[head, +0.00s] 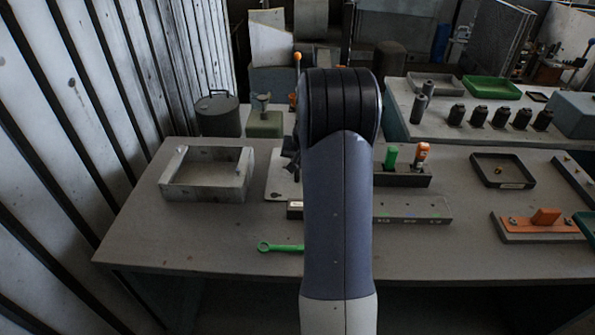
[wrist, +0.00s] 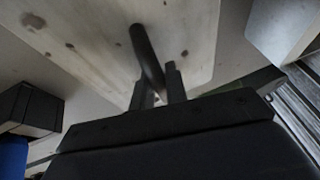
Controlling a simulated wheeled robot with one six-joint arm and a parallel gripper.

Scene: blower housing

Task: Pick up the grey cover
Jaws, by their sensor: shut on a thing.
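The grey cover (head: 281,183) is a pale flat plate with a hole near its front corner, partly hidden behind my arm in the head view. In the wrist view the cover (wrist: 95,30) fills the upper middle, with several dark holes and a dark bar handle (wrist: 146,52). My gripper (wrist: 160,86) is shut on this handle, its two fingers at either side of the bar's near end. In the head view my arm hides most of the gripper. I cannot tell whether the cover touches the table. The open grey housing (head: 208,193) stands left of the cover.
A green wrench (head: 281,247) lies at the table's front. Right of my arm are a dark rack (head: 404,180) with green and orange handled tools, a long grey bar (head: 412,210), a black tray (head: 502,170) and an orange fixture (head: 545,217). The front-left table (head: 165,235) is clear.

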